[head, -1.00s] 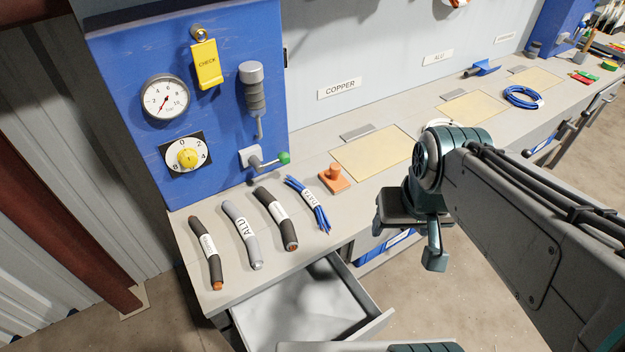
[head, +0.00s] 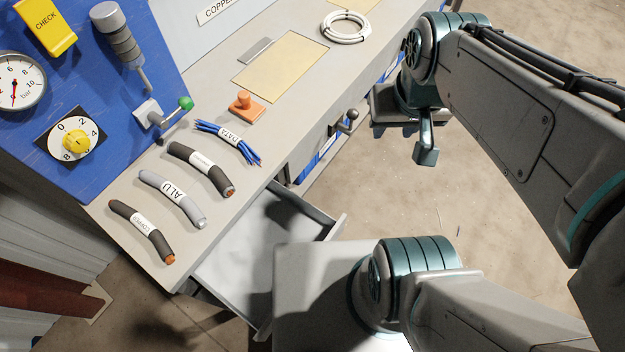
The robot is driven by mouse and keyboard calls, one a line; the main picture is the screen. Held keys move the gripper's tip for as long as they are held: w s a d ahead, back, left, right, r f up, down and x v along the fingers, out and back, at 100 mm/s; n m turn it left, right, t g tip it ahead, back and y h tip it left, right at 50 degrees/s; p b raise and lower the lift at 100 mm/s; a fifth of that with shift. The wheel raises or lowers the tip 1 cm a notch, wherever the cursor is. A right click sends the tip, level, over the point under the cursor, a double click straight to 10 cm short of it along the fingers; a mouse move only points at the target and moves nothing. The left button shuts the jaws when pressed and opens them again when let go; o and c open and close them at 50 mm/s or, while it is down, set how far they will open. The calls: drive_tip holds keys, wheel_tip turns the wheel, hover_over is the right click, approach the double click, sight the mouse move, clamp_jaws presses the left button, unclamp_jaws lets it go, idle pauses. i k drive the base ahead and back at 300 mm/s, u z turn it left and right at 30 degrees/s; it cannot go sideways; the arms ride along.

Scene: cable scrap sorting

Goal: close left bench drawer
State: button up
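The left bench drawer (head: 232,262) is pulled out from under the near left end of the bench. Its pale inside looks empty where I see it, and my own arm base covers part of its front. My gripper (head: 425,152) hangs off to the right of the drawer, over the floor, apart from it. One dark finger shows pointing down; the other finger is not clear, so its opening cannot be told. It holds nothing that I can see.
On the bench (head: 228,222) above the drawer lie several cable pieces, including a grey ALU one (head: 174,198) and a blue DATA bundle (head: 228,140). An orange stamp-like block (head: 246,106) stands behind them. A dark knob (head: 350,116) juts from the bench front.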

sight(237, 271)
drive_tip(key=z, duration=0.05)
drive_tip(key=k, duration=0.8)
drive_tip(key=u, duration=0.8)
drive_tip(key=k, duration=1.35)
drive_tip(key=u, duration=0.7)
drive_tip(key=i, duration=1.35)
drive_tip(key=z, duration=0.45)
